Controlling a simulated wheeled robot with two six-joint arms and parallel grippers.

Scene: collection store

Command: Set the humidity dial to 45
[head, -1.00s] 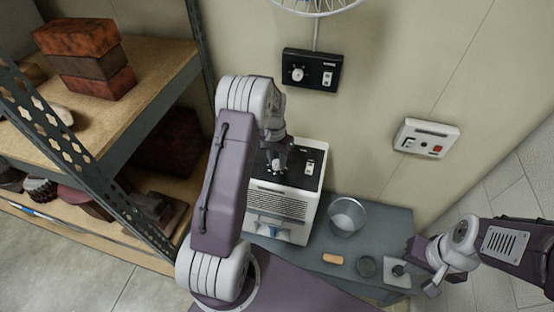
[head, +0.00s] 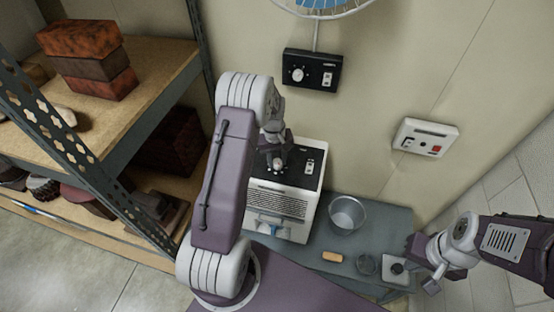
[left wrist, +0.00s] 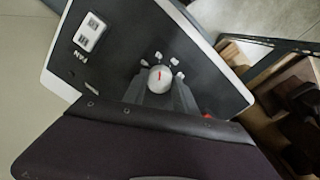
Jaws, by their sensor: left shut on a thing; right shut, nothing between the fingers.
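A white dehumidifier-like unit (head: 315,190) stands by the wall with a black top panel (head: 307,178). Its round pale dial (head: 279,165) shows in the left wrist view (left wrist: 160,78) with a red pointer line and several pale marks around its far side; their numbers are too small to read. My left gripper (head: 277,160) reaches down to the panel. Its fingers (left wrist: 160,94) are shut on the dial, one on each side. My right gripper (head: 420,268) is shut and empty at the right, near the low grey table's right end.
A black wall box (head: 312,70) with its own dial and switch hangs above. A white wall box (head: 426,138) is at right. A metal bucket (head: 346,215) and small items stand on the grey table (head: 385,222). A loaded shelf rack (head: 160,85) is close at left.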

